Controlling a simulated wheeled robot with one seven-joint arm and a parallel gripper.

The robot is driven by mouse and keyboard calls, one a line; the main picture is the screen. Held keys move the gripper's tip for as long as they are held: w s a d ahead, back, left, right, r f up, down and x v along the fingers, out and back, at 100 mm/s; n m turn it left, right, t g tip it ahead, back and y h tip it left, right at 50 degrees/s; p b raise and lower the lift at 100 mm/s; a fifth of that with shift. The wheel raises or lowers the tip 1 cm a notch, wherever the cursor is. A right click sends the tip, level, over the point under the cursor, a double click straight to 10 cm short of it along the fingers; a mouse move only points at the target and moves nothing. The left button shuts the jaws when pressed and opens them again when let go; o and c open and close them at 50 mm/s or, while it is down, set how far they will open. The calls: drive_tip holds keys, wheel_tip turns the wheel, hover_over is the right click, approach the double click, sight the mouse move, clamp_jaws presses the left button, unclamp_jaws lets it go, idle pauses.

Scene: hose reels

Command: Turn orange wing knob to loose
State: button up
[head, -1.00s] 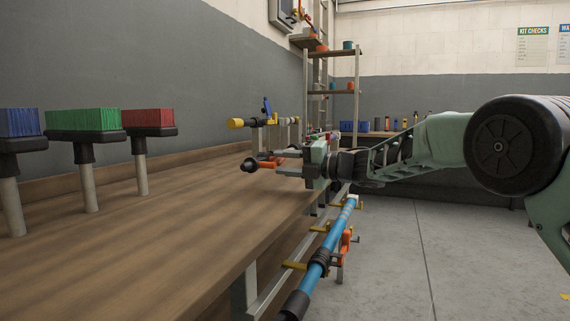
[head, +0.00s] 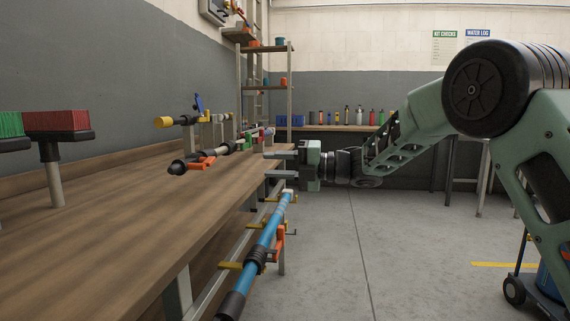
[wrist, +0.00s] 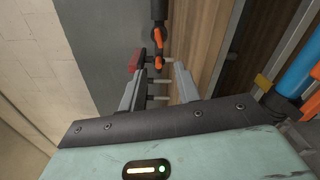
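An orange wing-shaped part (head: 202,161) sits on a black-ended nozzle fitting (head: 180,167) above the bench's far edge in the head view. In the wrist view an orange part (wrist: 157,40) shows beyond my fingertips, beside a black tube. A second orange handle (head: 280,238) sits on the blue pipe below the bench edge. Which orange part is the wing knob I cannot tell for certain. My gripper (head: 268,164) is open and empty, its fingers pointing left, to the right of the nozzle fitting and apart from it. It also shows open in the wrist view (wrist: 155,72).
The wooden bench (head: 120,235) fills the left. The blue pipe (head: 262,240) runs along its front on a rail with yellow clamps. A shelf rack (head: 265,85) stands behind. The floor (head: 410,240) at right is mostly open.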

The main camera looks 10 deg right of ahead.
drive_tip(key=shift+v, duration=1.1)
drive_tip(key=s+a+f+m+t+h, duration=0.45)
drive_tip(key=s+f+m+h, duration=0.45)
drive_tip(key=m, duration=0.9)
drive_tip(key=s+d+f+m+g+h, duration=0.2)
drive_tip(key=s+f+m+g, duration=0.15)
drive_tip(key=s, duration=0.85)
drive_tip(key=s+d+f+m+g+h, duration=0.2)
drive_tip(key=s+f+m+g+h, duration=0.15)
drive_tip(key=s, duration=0.75)
drive_tip(key=s+d+f+m+g+h, duration=0.2)
drive_tip(key=s+f+g, duration=0.2)
drive_tip(key=s, duration=0.8)
wheel_tip(320, 180, up, 29)
drive_tip(key=p, duration=2.9)
drive_tip(key=shift+w, duration=0.4)
